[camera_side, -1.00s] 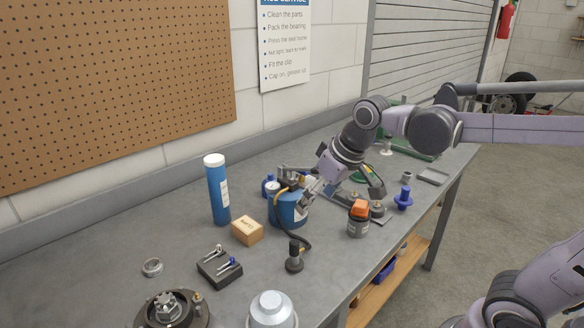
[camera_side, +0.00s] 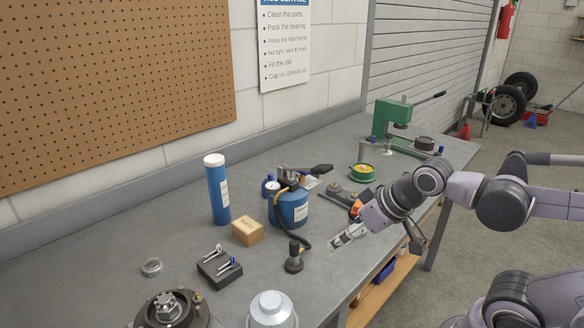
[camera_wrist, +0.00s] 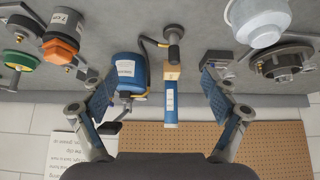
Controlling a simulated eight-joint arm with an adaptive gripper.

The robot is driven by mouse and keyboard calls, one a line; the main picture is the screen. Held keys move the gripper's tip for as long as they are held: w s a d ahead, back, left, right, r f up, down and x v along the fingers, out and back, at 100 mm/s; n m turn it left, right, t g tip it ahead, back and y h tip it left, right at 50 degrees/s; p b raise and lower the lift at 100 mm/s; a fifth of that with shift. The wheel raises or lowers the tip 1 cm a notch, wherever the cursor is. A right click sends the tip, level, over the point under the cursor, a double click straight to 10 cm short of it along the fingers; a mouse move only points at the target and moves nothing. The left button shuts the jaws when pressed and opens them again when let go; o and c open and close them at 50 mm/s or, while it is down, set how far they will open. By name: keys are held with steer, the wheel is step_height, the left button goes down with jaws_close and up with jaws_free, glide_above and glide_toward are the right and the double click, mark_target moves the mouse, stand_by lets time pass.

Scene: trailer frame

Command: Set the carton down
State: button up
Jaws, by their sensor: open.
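The carton is a small tan box (camera_side: 247,231) sitting flat on the grey bench, between a tall blue tube and a blue canister. It also shows in the wrist view (camera_wrist: 171,72), in front of the tube. My gripper (camera_side: 343,238) is right of the carton and clear of it, beyond the canister and hose, near the bench's front edge. In the wrist view my gripper (camera_wrist: 157,88) has its two blue-padded fingers wide apart with nothing held between them. The carton appears in the gap between them, at a distance.
The blue canister (camera_side: 291,208) with its hose and dark nozzle (camera_side: 294,258) stands between my gripper and the carton. The blue tube (camera_side: 217,190) stands behind the carton. A dark block with small tools (camera_side: 219,268) lies in front. A green press (camera_side: 391,116) stands farther back.

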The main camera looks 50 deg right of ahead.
steer(key=w+f+m+t+h, duration=0.1)
steer(key=w+f+t+h, duration=0.1)
steer(key=w, duration=0.9)
steer(key=m+t, duration=0.1)
steer(key=t, duration=0.2)
glide_toward(247, 225)
steer(key=x, duration=0.3)
steer(key=shift+a+f, duration=0.15)
steer(key=shift+f, duration=0.2)
steer(key=shift+d+r+x, duration=0.1)
steer(key=shift+r+x, duration=0.05)
steer(key=shift+x, duration=1.2)
steer(key=shift+d+r+x, duration=0.1)
steer(key=shift+r+x, duration=0.05)
steer(key=shift+x, duration=1.25)
steer(key=c, duration=1.6)
